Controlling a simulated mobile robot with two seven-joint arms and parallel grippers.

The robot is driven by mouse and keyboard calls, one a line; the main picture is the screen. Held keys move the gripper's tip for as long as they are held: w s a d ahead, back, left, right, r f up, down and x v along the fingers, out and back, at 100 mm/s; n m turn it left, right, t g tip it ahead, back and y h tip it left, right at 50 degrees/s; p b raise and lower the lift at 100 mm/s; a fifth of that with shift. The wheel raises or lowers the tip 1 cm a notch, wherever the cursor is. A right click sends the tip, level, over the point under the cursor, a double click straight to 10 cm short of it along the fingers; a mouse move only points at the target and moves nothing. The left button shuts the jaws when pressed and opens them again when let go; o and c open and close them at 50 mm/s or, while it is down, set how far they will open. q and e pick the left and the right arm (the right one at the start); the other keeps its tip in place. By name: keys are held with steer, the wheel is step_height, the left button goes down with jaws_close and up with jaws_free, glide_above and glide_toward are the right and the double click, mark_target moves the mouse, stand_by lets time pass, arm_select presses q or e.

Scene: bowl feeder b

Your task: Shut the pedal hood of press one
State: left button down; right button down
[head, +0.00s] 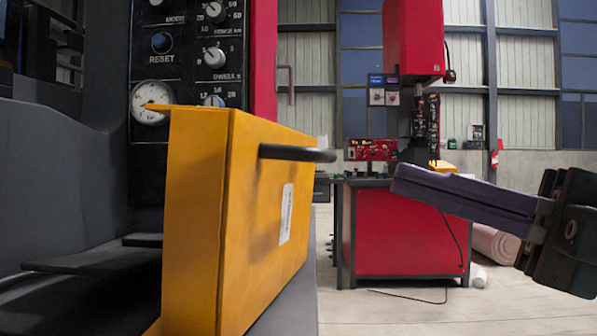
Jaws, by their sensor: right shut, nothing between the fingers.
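The yellow box-shaped hood (235,215) stands upright in the foreground, left of centre, in front of the near press. Its right-hand face carries a black bar handle (300,153) and a white label. Whether it is fully open or partly swung cannot be told from this view. My right gripper (397,181) comes in from the right with its purple fingers together and empty, pointing left. It is right of the handle with a visible gap and touches nothing I can see. My left gripper is not in view.
The near press's control panel (188,60), with knobs, a gauge and a blue reset button, rises behind the hood. A second press with a red cabinet (405,235) stands farther back, and a pale roll (495,243) lies beside it. Bare floor shows between hood and cabinet.

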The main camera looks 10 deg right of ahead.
mark_target(327, 156)
steer(key=shift+x, duration=2.6)
